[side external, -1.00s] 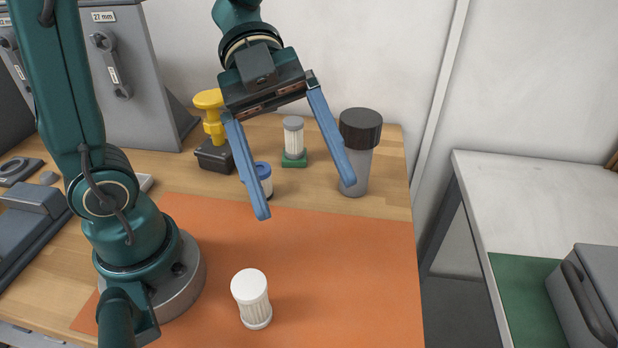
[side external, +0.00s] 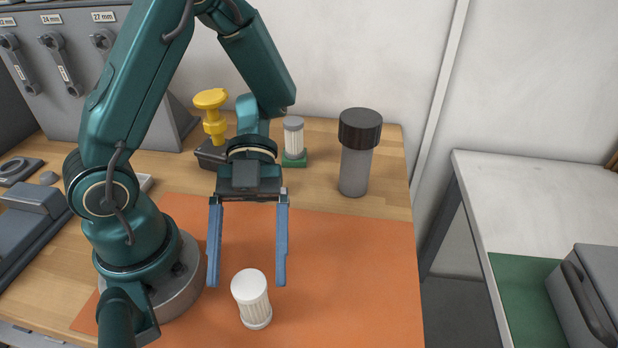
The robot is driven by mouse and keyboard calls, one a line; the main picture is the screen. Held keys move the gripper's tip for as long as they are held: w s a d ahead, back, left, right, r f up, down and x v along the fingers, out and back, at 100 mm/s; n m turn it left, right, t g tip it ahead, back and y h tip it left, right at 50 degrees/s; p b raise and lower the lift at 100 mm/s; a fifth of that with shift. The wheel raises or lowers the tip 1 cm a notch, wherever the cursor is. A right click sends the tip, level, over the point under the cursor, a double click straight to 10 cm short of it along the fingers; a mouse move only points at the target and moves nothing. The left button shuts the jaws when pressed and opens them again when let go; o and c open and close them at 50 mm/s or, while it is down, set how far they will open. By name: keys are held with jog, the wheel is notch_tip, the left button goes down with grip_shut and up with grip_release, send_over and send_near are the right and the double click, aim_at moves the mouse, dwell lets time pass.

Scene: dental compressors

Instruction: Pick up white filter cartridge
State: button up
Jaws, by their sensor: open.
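The white filter cartridge (side external: 252,300) stands upright on the orange mat (side external: 350,270), near the front. It has a plain white cap and a pleated body. My gripper (side external: 247,284) is open and empty, with its two blue fingers pointing down. In the picture the fingertips lie to either side of the cartridge's cap. The cartridge shows whole in front of the fingers, and I cannot tell the exact depth or height between them.
A grey canister with a black lid (side external: 359,150) stands at the back right. A grey-capped filter on a green base (side external: 293,140) and a yellow-knobbed part (side external: 212,112) stand behind my gripper. The right half of the mat is clear.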

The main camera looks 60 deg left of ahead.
aim_at(249, 306)
jog(key=shift+f, duration=0.95)
jog(key=shift+s+d+f, duration=0.15)
jog(key=shift+f, duration=0.05)
jog(key=shift+x, duration=2.3)
grip_shut()
jog(key=shift+r, duration=0.15)
